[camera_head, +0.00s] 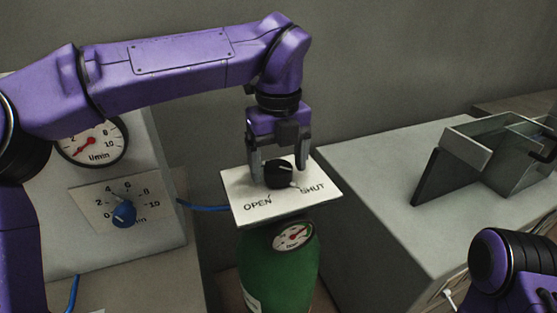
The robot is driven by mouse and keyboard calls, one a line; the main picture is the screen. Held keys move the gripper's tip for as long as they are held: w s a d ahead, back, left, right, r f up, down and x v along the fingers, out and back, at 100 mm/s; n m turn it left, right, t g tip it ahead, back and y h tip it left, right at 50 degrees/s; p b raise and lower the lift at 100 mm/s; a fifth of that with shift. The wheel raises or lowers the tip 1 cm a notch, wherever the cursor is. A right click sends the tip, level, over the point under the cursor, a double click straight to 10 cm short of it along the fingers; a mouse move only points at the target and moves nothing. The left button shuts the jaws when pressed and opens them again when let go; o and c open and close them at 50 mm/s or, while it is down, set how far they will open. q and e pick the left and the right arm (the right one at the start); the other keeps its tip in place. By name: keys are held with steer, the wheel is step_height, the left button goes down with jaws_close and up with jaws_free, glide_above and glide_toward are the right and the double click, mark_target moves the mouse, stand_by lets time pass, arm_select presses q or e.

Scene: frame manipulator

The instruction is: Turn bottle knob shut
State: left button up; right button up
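The black bottle knob (278,175) sits on a white plate (240,187) marked OPEN at left and SHUT at right. The plate is on top of a green gas bottle (277,268) with a small dial gauge (293,237). My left gripper (279,170) points down over the knob, with one finger on each side of it. Its fingers are apart, and small gaps seem to show between them and the knob. A small pale mark shows at the knob's lower right, near SHUT; I cannot tell its exact direction. My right gripper is out of view.
A grey panel at left carries a round L/min gauge (92,142) and a blue flow knob (124,213). A blue hose (200,207) runs to the bottle. A grey counter (375,190) with a glass-sided box (490,155) stands at right. My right arm shows at lower right.

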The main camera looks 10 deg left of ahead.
mark_target(278, 167)
arm_select(q)
step_height(278, 167, up, 11)
steer(key=p, duration=0.1)
steer(key=shift+f, duration=0.2)
